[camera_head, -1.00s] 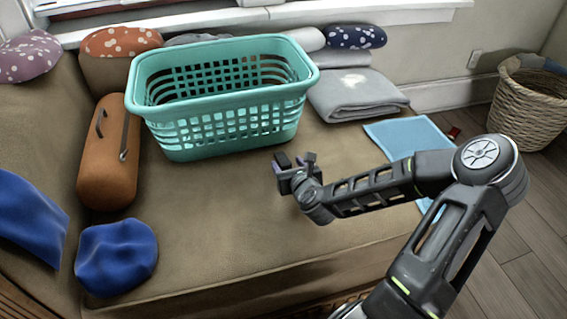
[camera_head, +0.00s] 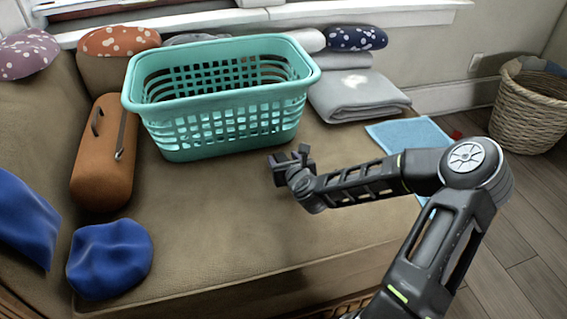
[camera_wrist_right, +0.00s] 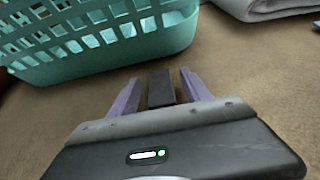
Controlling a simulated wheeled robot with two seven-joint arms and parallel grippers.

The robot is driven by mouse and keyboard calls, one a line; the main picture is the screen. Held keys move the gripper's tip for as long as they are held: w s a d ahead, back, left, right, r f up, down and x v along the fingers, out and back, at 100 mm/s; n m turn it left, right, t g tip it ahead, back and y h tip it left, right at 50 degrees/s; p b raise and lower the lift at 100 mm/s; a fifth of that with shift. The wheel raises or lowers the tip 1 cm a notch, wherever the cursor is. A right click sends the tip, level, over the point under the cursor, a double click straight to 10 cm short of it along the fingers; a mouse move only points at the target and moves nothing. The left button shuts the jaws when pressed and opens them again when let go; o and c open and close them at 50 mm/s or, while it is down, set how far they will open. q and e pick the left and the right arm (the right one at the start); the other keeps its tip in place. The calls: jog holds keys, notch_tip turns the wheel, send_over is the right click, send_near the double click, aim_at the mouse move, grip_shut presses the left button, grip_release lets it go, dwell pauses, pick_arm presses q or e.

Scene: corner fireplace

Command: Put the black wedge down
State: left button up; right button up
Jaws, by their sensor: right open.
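The black wedge (camera_wrist_right: 161,88) is a small dark block on the brown seat cushion in the right wrist view. It lies between the two purple fingers of my right gripper (camera_wrist_right: 160,90), with a gap on each side. My right gripper (camera_head: 289,158) is open, low over the seat just in front of the teal basket in the head view. There the wedge cannot be told apart from the dark fingers. My left gripper is not in view.
A teal laundry basket (camera_head: 215,125) stands right behind the gripper. An orange bolster (camera_head: 104,165) and a blue cushion (camera_head: 110,260) lie at left. A folded grey blanket (camera_head: 355,95) and a blue cloth (camera_head: 410,136) are at right. The front of the seat (camera_head: 220,225) is clear.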

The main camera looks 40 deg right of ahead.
aim_at(284, 160)
grip_shut()
dwell(0.5)
notch_tip(284, 160, up, 10)
jog(key=p, duration=0.6)
jog(key=shift+d, duration=0.1)
dwell(0.8)
